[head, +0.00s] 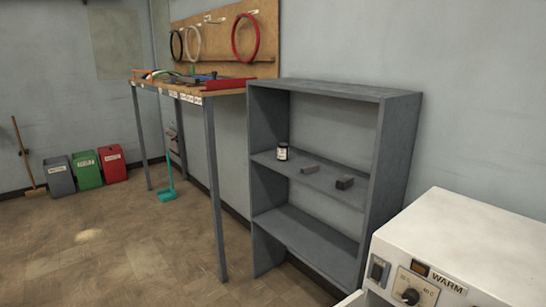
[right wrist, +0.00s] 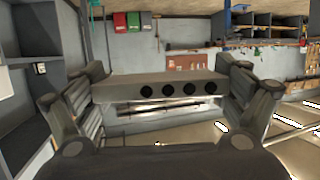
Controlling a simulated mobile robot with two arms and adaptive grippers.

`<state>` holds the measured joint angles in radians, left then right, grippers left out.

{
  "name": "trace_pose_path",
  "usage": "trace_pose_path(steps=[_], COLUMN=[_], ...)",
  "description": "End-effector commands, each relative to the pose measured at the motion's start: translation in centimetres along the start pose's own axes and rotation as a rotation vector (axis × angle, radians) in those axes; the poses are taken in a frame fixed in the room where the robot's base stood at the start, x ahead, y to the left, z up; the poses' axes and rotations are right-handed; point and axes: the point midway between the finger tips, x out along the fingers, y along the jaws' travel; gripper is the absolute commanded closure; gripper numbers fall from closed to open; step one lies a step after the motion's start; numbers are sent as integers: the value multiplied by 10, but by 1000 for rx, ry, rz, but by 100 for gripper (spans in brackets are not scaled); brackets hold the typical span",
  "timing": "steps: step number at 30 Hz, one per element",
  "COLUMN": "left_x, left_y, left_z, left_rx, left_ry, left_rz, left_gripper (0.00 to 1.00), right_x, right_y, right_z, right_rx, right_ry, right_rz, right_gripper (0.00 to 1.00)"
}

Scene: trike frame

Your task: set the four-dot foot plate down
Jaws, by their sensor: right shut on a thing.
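The four-dot foot plate (right wrist: 180,78) is a grey bar with a row of black round dots on the face toward the right wrist camera. My right gripper (right wrist: 162,90) is shut on it, with one finger at each end. The plate lies level across the wrist picture, and I see no surface touching it. Its far side is hidden. Neither gripper shows in the head view, and my left gripper is in neither view.
A grey shelf unit (head: 400,135) holds a jar (head: 282,151), a small grey block (head: 309,169) and a darker block (head: 345,183) on its middle board. Its lower board (head: 305,238) is bare. A white WARM appliance (head: 460,235) stands at right, a workbench (head: 235,92) at left.

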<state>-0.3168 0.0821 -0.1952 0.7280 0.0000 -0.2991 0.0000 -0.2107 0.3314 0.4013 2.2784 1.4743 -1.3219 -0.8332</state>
Motion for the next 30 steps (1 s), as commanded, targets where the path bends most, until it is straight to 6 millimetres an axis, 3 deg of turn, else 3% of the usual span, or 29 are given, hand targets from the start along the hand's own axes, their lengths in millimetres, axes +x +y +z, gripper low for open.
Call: trace_pose_path(steps=[1, 8, 23, 30], left_x=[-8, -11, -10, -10], left_y=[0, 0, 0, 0], left_z=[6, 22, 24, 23], left_rx=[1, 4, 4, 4], left_ry=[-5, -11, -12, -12], left_rz=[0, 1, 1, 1], left_gripper=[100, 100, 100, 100], right_x=[-3, -6, -4, 10], right_y=[0, 0, -1, -14], right_z=[-11, -17, -19, -38], right_rx=[0, -2, -3, -45], right_ry=[1, -1, 2, 2], right_rz=[0, 0, -8, -128], right_gripper=[41, 41, 41, 41])
